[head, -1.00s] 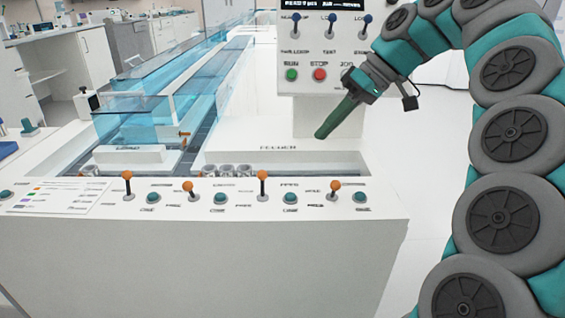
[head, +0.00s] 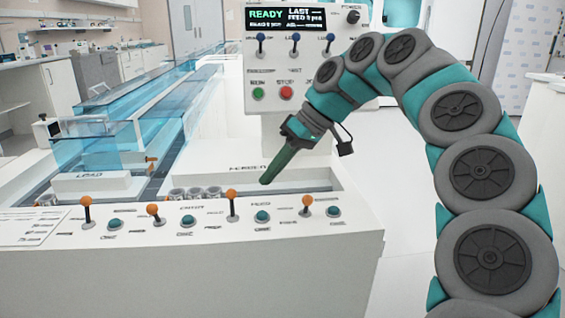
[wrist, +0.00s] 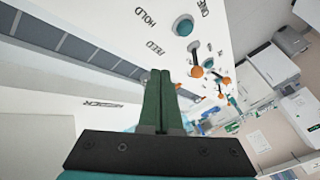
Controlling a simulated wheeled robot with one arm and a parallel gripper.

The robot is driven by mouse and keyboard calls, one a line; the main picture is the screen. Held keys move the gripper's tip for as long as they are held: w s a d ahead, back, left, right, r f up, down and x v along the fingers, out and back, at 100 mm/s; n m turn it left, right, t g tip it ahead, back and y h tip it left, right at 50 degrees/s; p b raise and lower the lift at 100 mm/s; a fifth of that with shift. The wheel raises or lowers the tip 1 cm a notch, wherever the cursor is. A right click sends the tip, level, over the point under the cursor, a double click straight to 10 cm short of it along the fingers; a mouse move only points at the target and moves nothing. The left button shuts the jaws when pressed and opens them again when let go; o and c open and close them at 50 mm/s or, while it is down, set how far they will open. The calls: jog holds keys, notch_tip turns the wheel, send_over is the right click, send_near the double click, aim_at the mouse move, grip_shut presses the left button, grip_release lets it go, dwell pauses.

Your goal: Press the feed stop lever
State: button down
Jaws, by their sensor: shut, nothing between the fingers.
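The white control panel (head: 200,245) carries a row of levers with orange knobs. These are the far left lever (head: 86,203), the second lever (head: 155,211), the third lever (head: 232,195) and the right lever (head: 307,202). A FEED label lies between the third and right levers; I cannot tell which one is the feed stop lever. My gripper (head: 264,182) is shut and empty, angled down behind the panel row, between the third and right levers in the picture.
Teal buttons, such as this one (head: 262,216), sit between the levers. A raised console (head: 255,65) with a READY screen, blue-knobbed levers and green and red buttons stands behind. Clear blue track walls (head: 110,140) run back at left.

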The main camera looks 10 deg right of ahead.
aim_at(233, 201)
jog(key=a, duration=0.1)
jog(key=s+a, duration=0.1)
jog(key=a+f, duration=0.1)
jog(key=shift+s+a, duration=0.25)
jog(key=shift+s+a+r, duration=0.15)
jog(key=shift+s+a, duration=0.15)
jog(key=shift+a, duration=0.2)
jog(key=shift+s+n+t+b, duration=0.3)
jog(key=shift+s+t+b, duration=0.15)
jog(key=shift+t+b, duration=0.35)
jog(key=s+t+b, duration=0.1)
jog(key=b, duration=0.2)
jog(key=shift+s+n+t, duration=0.2)
jog(key=shift+n+t, duration=0.2)
jog(key=s+n+t+b, duration=0.1)
jog(key=t+b, duration=0.1)
jog(key=b, duration=0.1)
jog(key=s+t+b, duration=0.2)
jog(key=shift+a+n+b, duration=0.1)
jog(key=shift+n+b, duration=0.3)
jog(key=shift+w+r, duration=0.1)
jog(key=shift+r, duration=0.05)
jog(key=shift+y, duration=0.3)
